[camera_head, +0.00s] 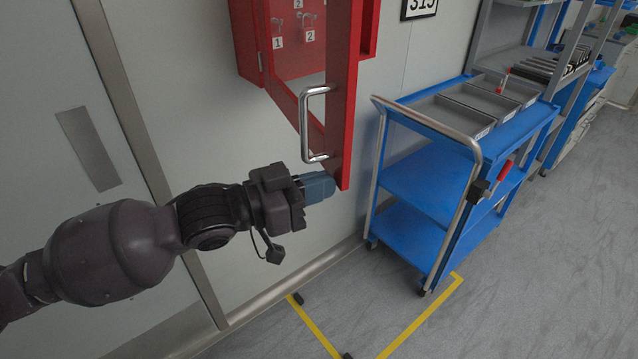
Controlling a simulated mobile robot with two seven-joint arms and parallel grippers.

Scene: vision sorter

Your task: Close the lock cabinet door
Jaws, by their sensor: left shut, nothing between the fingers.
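The red lock cabinet (243,45) hangs on the wall at the top of the head view. Inside it, padlocks hang by number labels 1 and 2. Its red door (346,90) stands open and swung out from the wall. A silver bar handle (304,125) is on the door's face. My left gripper (331,184) is shut and empty. Its fingertips are at the door's lower edge, just below the handle; I cannot tell whether they touch it. My right gripper is not in view.
A blue cart (430,180) with grey trays on top stands right of the cabinet. Grey shelving (500,25) is behind it. A grey door (60,200) is at left. Yellow tape (318,328) marks the floor, which is clear at lower right.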

